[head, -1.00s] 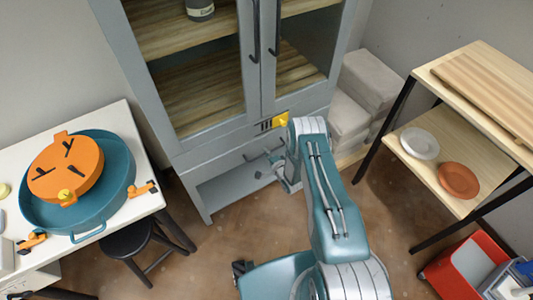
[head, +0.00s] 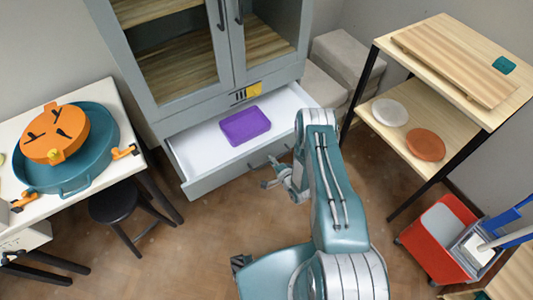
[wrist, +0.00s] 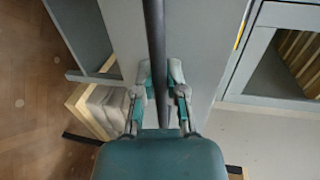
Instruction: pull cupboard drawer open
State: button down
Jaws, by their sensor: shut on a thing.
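The grey cupboard (head: 158,121) stands at the back, and its low wide drawer (head: 213,181) is pulled out toward me. The drawer has a white inside with a purple tray (head: 245,125) lying in it. My gripper (head: 272,172) is at the right part of the drawer front. In the wrist view my gripper (wrist: 158,82) has its two fingers on either side of the dark bar handle (wrist: 153,30) and is shut on it. My arm hides the right end of the drawer front.
A white table with a teal tray (head: 101,168) and an orange pot (head: 82,128) stands at left, a black stool (head: 115,203) beside it. A wooden shelf (head: 455,60) and a red bucket (head: 430,240) stand at right. The floor before the drawer is clear.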

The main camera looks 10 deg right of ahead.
jog(key=shift+s+d+f, duration=0.1)
jog(key=shift+s+d, duration=0.1)
jog(key=shift+s, duration=0.55)
jog(key=shift+s+d+f, duration=0.1)
jog(key=shift+s+d, duration=0.15)
jog(key=shift+s, duration=0.55)
jog(key=shift+s+d+f, duration=0.1)
jog(key=shift+s+d, duration=0.1)
jog(key=shift+s, duration=0.55)
jog(key=c, duration=0.7)
grip_release()
jog(key=shift+w+r, duration=0.1)
jog(key=shift+r, duration=0.1)
jog(key=v, duration=1.2)
jog(key=shift+d, duration=0.1)
jog(key=shift+w, duration=0.15)
